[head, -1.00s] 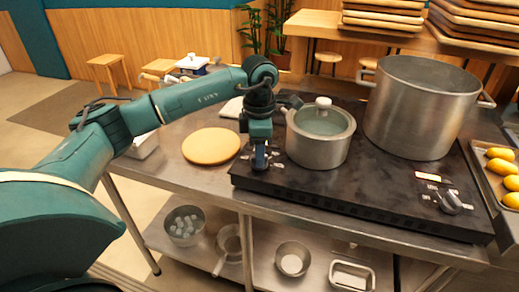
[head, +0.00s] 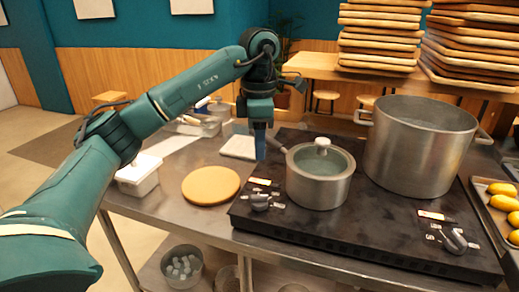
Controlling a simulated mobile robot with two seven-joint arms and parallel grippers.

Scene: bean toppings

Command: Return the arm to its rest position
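My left gripper (head: 260,148) points down above the back left part of the black cooktop (head: 285,222), to the left of the lidded pot. Its fingers look close together, but I cannot tell whether they are open or shut. Nothing shows between them. The small steel pot (head: 318,190) with a glass lid and white knob stands on the cooktop, with its handle pointing toward my gripper. A control knob (head: 258,202) on the cooktop's front left is clear of the gripper. My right gripper is not in view.
A large open steel pot (head: 415,155) stands right of the small pot. A round wooden board (head: 211,186) and a white container (head: 139,178) lie on the counter at left. Stacked wooden trays (head: 380,35) stand behind. A tray at right holds yellow items (head: 500,203).

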